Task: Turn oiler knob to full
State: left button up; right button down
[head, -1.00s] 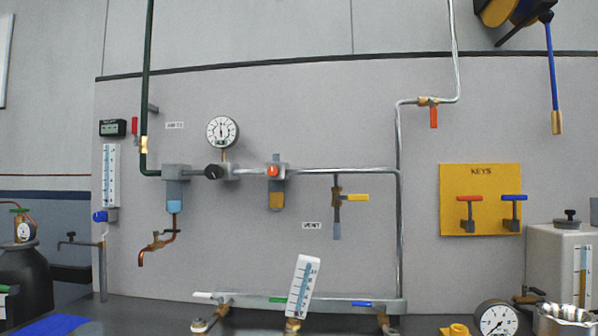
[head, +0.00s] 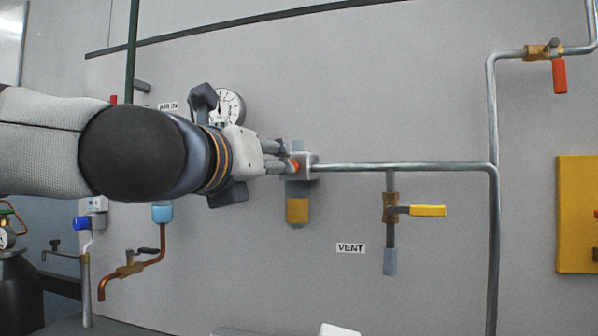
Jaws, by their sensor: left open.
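The oiler (head: 308,165) is a grey block on the wall pipe with an amber-filled bowl (head: 297,210) below it. Its small orange-red knob (head: 295,168) shows only in part, at the tips of my left gripper. My left gripper (head: 284,157) comes in from the left with its fingers pointing right at the knob. The fingers are open and apart, one above the other, close to the knob. I cannot tell whether they touch it. The knob's setting cannot be read. My right gripper is not in view.
The gauge (head: 229,107) is partly hidden behind my left gripper. A vent valve with a yellow handle (head: 428,211) hangs right of the oiler. A red-handled valve (head: 559,76) is at upper right. A copper tap (head: 130,268) is at lower left. The wall below the oiler is clear.

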pick_arm(q)
jog(key=x, duration=1)
jog(key=shift+w, duration=0.3)
jog(key=shift+d, duration=0.1)
jog(key=shift+c, duration=0.5)
grip_shut()
